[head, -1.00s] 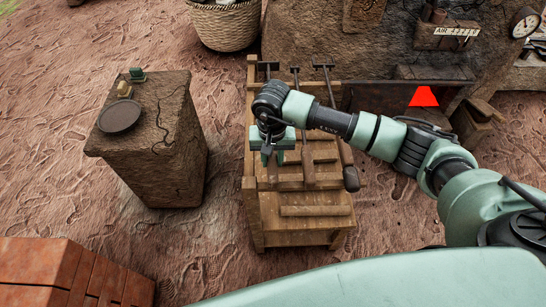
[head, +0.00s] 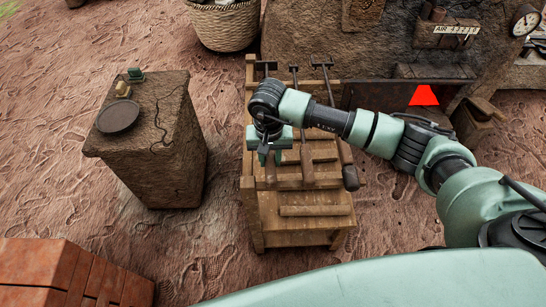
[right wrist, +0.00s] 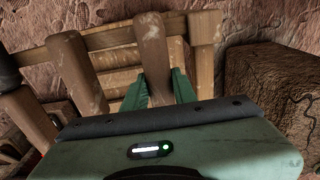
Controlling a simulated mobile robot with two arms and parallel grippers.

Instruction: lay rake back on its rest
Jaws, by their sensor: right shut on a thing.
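The wooden rack (head: 316,211) stands in the middle of the head view with several long-handled tools leaning along it. Three dark crosswise heads show at its far end. My right gripper (head: 268,157) is over the left side of the rack, pointing down. It is shut on a wooden handle (right wrist: 150,50), taken to be the rake's, which passes between the green fingers (right wrist: 158,88) in the right wrist view. This handle lines up with the leftmost dark head (head: 266,66). Contact between handle and rack is hidden by the gripper. My left gripper is not in view.
Two other tool handles (head: 306,160) lie close to the right of the held one. A mud pillar (head: 165,150) with a dark plate (head: 118,117) stands left of the rack. Red bricks (head: 60,272) are at the lower left. Bare ground lies between pillar and rack.

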